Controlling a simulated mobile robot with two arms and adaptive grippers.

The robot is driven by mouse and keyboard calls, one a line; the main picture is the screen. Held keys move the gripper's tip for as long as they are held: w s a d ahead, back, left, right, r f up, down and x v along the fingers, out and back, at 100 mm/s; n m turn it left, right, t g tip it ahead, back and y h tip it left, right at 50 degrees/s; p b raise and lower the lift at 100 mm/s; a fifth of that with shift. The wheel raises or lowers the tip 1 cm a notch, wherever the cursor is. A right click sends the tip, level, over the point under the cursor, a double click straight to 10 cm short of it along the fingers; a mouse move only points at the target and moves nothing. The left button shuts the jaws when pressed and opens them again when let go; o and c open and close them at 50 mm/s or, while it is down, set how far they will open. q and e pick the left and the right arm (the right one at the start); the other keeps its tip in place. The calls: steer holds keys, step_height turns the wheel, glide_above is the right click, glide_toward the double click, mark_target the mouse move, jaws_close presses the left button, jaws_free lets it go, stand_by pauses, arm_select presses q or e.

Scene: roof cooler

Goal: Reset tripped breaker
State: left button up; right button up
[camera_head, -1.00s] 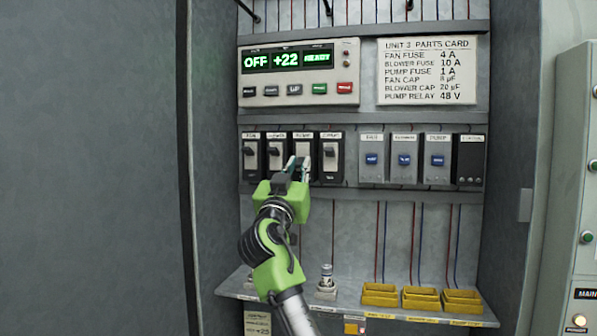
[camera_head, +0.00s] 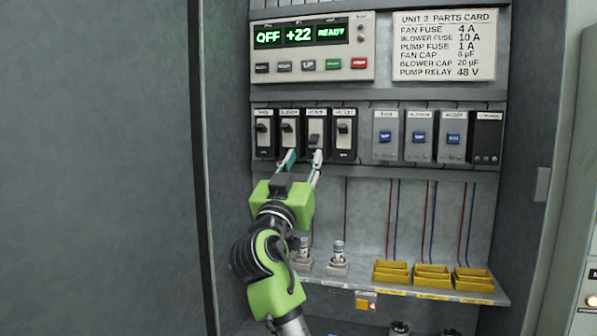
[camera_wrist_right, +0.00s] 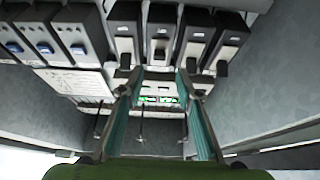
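A row of black breakers with white faces is in the upper panel: fan (camera_head: 263,145), blower (camera_head: 288,143), pump (camera_head: 316,126) and control (camera_head: 343,146). The pump lever (camera_head: 315,139) sits lower than the other levers. The breakers also show upside down in the right wrist view, with the pump breaker (camera_wrist_right: 160,32) ahead between the fingers. My right gripper (camera_head: 303,163) is open and empty, its fingertips at the lower edges of the blower and pump breakers. Contact is unclear. My left gripper is out of view.
A display unit (camera_head: 312,47) above reads OFF, +22, READY. A parts card (camera_head: 444,45) is beside it. Relay blocks with blue buttons (camera_head: 418,137) stand right of the breakers. Below, a shelf holds yellow trays (camera_head: 432,285) and a fuse-like part (camera_head: 338,262). Cabinet walls close both sides.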

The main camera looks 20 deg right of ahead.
steer(key=v, duration=0.4)
steer(key=shift+s, duration=0.1)
